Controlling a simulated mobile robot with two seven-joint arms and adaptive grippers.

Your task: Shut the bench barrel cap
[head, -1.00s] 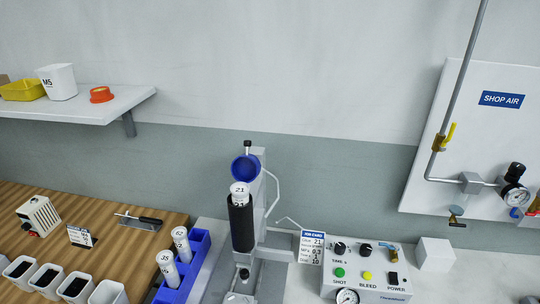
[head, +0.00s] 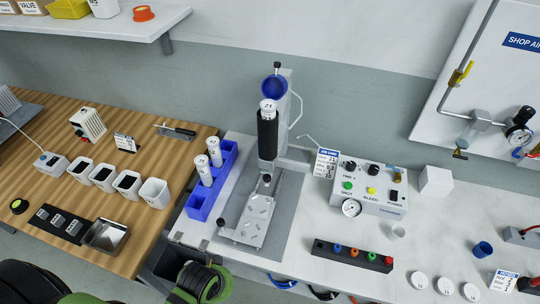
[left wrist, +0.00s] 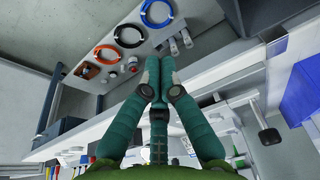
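The bench barrel is a dark upright cylinder (head: 267,136) on a grey stand. A white cartridge (head: 268,108) marked 21 sticks out of its top. The round blue cap (head: 274,87) stands open behind and above the barrel mouth, its hollow side facing me. In the left wrist view, my left gripper (left wrist: 160,62) has its two teal fingers together with nothing visible between them. It is away from the cap, and the cap is not recognisable there. Green and black arm parts of mine show at the bottom left of the head view. My right gripper is not in view.
A blue rack (head: 200,205) with two white cartridges stands left of the barrel. A control box (head: 370,190) and job card (head: 326,163) stand to its right. A thin bent tube (head: 296,108) rises beside the stand. A black strip with coloured knobs (head: 350,256) lies in front.

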